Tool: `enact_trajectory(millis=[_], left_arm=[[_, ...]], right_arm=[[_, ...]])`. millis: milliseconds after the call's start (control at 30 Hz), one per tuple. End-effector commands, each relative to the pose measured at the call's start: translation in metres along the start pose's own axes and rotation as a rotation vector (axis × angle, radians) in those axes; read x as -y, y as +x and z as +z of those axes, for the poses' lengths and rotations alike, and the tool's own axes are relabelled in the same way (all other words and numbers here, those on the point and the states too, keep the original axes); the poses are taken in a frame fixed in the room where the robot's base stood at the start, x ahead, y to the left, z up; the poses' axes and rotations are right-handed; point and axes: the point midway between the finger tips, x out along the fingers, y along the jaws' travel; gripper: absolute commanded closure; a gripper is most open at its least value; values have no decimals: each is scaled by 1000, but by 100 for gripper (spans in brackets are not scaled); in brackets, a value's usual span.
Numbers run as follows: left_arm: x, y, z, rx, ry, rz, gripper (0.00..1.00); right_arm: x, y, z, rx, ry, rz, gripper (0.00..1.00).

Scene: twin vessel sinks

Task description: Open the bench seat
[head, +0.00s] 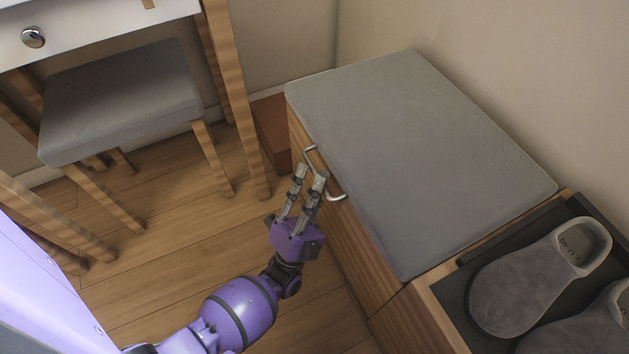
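The bench (345,245) is a wooden box with a grey cushioned seat (420,150) lying flat on top, so it looks closed. A silver bar handle (338,197) is on its front face, below the seat's edge. My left gripper (311,175) reaches up from the bottom of the head view to the handle. Its two fingers are apart, with the fingertips overlapping the handle in the picture. I cannot tell whether they touch it. Nothing shows clearly held between the fingers. My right gripper is not in view.
A dark tray (463,284) with grey slippers (530,280) adjoins the bench at the right. A grey stool (120,100) stands under a white-topped table with a drawer knob (33,37) at the left. Walls close off the back. Wooden floor (190,240) is clear between stool and bench.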

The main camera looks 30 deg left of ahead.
Motion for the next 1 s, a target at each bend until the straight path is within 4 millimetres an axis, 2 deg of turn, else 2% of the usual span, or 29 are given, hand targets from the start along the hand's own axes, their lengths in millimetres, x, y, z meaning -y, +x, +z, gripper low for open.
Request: enact_trajectory(millis=[33,100,133,667,867,1000], left_arm=[[0,0,0,0,0,0,90],[0,0,0,0,0,0,99],[0,0,0,0,0,0,100],[5,4,-2,0,3,13,100],[20,23,-10,-1,21,51,100],[36,46,-20,-4,42,96,100]], right_arm=[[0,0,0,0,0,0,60],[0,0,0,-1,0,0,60],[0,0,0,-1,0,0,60],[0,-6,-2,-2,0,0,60],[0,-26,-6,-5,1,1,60],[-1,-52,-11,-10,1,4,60]])
